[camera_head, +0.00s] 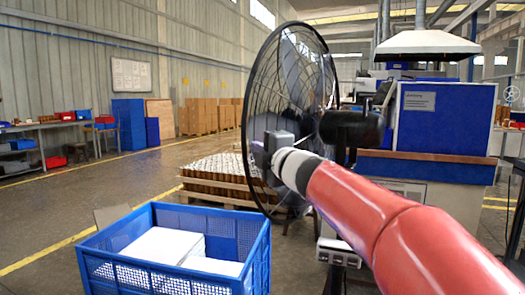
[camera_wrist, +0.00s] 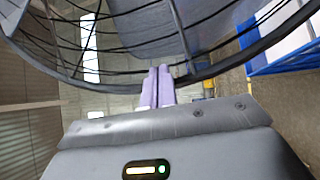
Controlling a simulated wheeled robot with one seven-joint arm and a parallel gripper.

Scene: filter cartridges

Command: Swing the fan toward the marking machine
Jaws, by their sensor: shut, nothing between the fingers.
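The fan has a large round black wire cage (camera_head: 322,75) and a dark motor (camera_head: 352,128) behind it on the right. The cage faces left and stands nearly edge-on. My gripper (camera_head: 262,160) is at the cage's lower left, overlapping it in the head view. In the wrist view the cage (camera_wrist: 190,78) fills the top, and my two pale purple fingers (camera_wrist: 156,88) are together at its rim, with nothing between them. I cannot tell if they touch it. A blue machine (camera_head: 443,118) stands right of the fan; I cannot tell if it is the marking machine.
A blue crate (camera_head: 262,245) with white contents stands in front, below my gripper; a blue edge also shows in the wrist view (camera_wrist: 285,62). A loaded pallet (camera_head: 218,198) is behind the fan. A white hood (camera_head: 428,44) hangs over the blue machine. The left floor is open.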

